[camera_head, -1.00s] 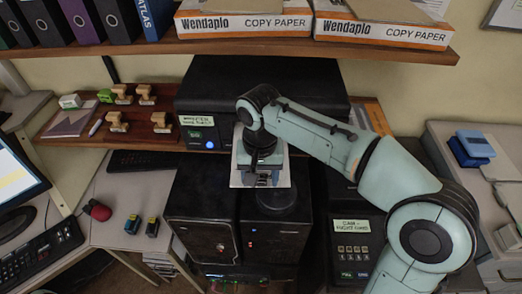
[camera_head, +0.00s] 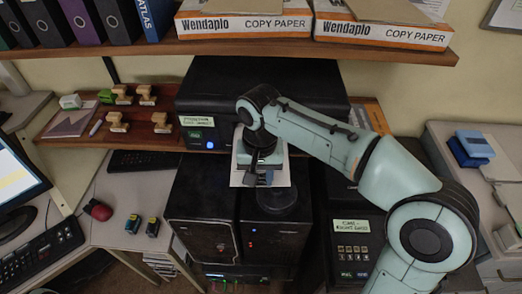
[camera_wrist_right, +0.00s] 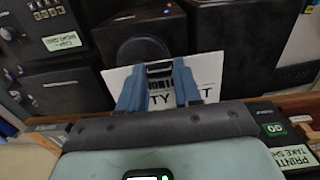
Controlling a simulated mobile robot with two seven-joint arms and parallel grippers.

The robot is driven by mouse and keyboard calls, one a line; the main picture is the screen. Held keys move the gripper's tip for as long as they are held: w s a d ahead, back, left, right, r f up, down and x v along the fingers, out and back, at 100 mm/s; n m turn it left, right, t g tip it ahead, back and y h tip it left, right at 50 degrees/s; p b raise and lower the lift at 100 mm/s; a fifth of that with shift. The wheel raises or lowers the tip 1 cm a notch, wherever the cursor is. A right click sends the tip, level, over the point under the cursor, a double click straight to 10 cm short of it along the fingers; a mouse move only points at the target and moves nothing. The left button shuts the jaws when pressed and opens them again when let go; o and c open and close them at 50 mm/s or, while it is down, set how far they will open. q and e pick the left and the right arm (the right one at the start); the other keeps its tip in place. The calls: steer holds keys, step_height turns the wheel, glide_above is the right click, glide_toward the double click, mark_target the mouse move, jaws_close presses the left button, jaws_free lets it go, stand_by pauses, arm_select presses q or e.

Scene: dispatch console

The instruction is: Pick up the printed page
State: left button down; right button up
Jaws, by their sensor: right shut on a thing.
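The printed page (camera_head: 240,179) is a white sheet just below the front of the black printer (camera_head: 265,85). In the right wrist view the page (camera_wrist_right: 207,72) shows large dark letters, partly hidden by my fingers. My right gripper (camera_head: 262,179) is shut on the page; its blue fingers (camera_wrist_right: 158,88) cover the middle of the sheet in the right wrist view. Part of the page is hidden behind my right wrist in the head view. My left gripper is not in view.
Black cabinets (camera_head: 203,225) stand below the page. A wooden shelf with stamps (camera_head: 116,121) is at the left. An upper shelf (camera_head: 300,47) with copy paper boxes (camera_head: 245,22) runs above. A black keypad unit (camera_head: 355,250) stands at the right, beneath my arm.

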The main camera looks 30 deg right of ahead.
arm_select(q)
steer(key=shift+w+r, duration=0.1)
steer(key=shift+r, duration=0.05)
arm_select(e)
steer(key=shift+r, duration=0.1)
steer(key=shift+s, duration=0.1)
